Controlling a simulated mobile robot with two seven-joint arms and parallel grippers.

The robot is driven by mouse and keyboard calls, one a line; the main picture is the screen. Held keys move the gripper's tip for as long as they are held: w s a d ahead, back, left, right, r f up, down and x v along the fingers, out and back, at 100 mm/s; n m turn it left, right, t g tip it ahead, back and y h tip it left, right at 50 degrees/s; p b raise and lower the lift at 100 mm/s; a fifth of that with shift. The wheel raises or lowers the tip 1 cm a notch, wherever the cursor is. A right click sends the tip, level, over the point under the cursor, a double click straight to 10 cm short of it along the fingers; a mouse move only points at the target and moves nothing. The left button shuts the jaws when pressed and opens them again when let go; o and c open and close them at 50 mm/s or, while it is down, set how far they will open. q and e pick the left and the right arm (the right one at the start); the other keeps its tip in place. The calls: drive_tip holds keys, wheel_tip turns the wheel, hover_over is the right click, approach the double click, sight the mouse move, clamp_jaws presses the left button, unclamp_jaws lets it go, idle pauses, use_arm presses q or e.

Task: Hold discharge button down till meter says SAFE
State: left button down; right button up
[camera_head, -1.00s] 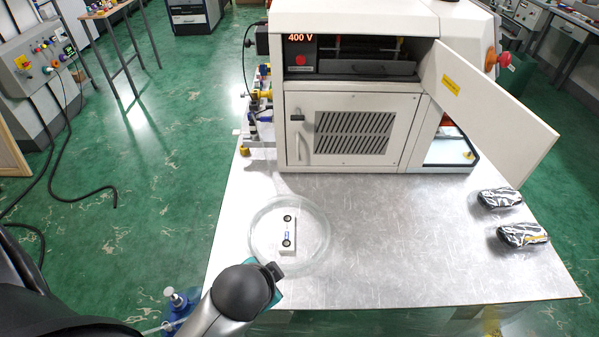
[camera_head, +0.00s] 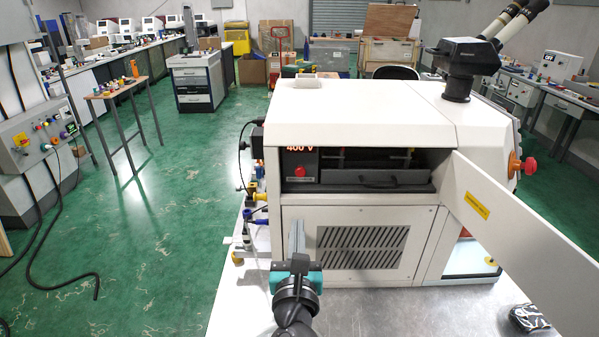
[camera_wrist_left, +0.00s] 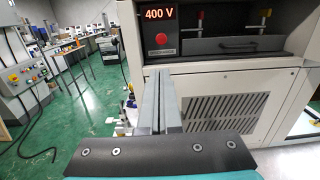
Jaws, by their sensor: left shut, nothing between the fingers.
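The meter (camera_head: 300,149) on the machine's front reads 400 V in orange digits. It also shows clearly in the left wrist view (camera_wrist_left: 160,14). The red round button (camera_head: 300,171) sits just below the meter, and in the left wrist view (camera_wrist_left: 161,39) it is above my fingertips. My left gripper (camera_head: 297,222) is shut and empty, its fingers pointing at the machine's lower front, below the button and apart from it. In the left wrist view its two fingers (camera_wrist_left: 160,75) lie close together. My right gripper is not in view.
The white machine (camera_head: 360,110) stands on a metal table (camera_head: 400,310). Its open door (camera_head: 520,215) swings out to the right. A dark wrapped packet (camera_head: 529,318) lies at the front right.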

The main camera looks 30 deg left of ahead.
use_arm(q)
approach(300, 172)
drive_tip(key=f+x, duration=0.1)
drive_tip(key=x, duration=0.6)
drive_tip(key=shift+s+f+p, duration=0.1)
drive_tip(key=shift+f+p, duration=0.15)
drive_tip(key=shift+p, duration=0.15)
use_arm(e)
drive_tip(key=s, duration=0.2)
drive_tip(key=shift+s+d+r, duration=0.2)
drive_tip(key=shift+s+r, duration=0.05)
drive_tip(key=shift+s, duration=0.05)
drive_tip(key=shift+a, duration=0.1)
use_arm(q)
drive_tip(key=shift+a, duration=0.1)
